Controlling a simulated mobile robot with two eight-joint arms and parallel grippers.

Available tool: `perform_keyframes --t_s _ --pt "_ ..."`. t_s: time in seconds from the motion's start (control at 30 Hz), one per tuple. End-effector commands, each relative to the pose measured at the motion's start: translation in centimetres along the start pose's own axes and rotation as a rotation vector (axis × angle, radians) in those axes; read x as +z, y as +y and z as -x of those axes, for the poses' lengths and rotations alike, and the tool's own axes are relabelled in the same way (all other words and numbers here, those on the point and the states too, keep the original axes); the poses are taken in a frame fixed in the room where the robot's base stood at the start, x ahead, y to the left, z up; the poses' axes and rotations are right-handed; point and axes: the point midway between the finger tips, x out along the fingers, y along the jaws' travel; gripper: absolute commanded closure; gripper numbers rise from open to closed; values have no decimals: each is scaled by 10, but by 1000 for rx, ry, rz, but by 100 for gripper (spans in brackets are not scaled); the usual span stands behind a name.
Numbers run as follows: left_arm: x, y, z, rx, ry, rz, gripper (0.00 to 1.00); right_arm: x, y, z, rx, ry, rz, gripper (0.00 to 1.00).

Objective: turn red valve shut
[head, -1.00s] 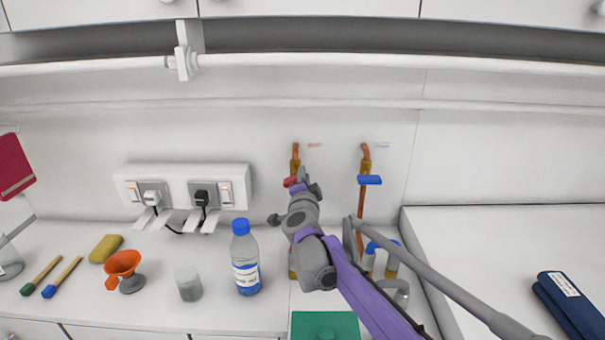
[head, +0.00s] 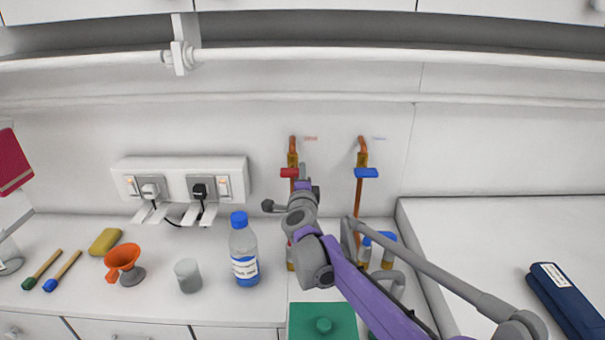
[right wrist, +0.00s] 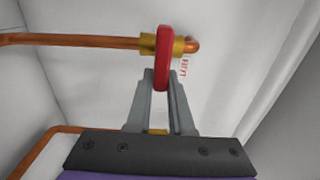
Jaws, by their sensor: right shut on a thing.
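The red valve handle (head: 289,173) is on the left copper pipe on the back wall. In the head view it lies level, across the upright pipe. In the right wrist view the red handle (right wrist: 163,50) stands crosswise to its pipe, in front of the brass body (right wrist: 180,45). My right gripper (head: 302,174) is at the handle's right end. In the right wrist view the fingers of my right gripper (right wrist: 161,82) are shut on the near end of the handle, one on each side. My left gripper is not in view.
A blue-handled valve (head: 366,173) is just right on a parallel pipe. A green box (head: 320,322) is below the arm.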

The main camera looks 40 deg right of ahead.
Motion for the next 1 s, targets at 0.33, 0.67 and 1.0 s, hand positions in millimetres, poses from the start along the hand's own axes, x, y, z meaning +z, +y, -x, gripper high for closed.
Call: perform_keyframes --t_s 0.33,0.67,1.0 --pt "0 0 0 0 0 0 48 0 0 0 1 -1 -2 69" --pt "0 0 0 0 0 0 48 0 0 0 0 0 0 50" --pt "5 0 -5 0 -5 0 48 0 2 34 2 -2 0 50"
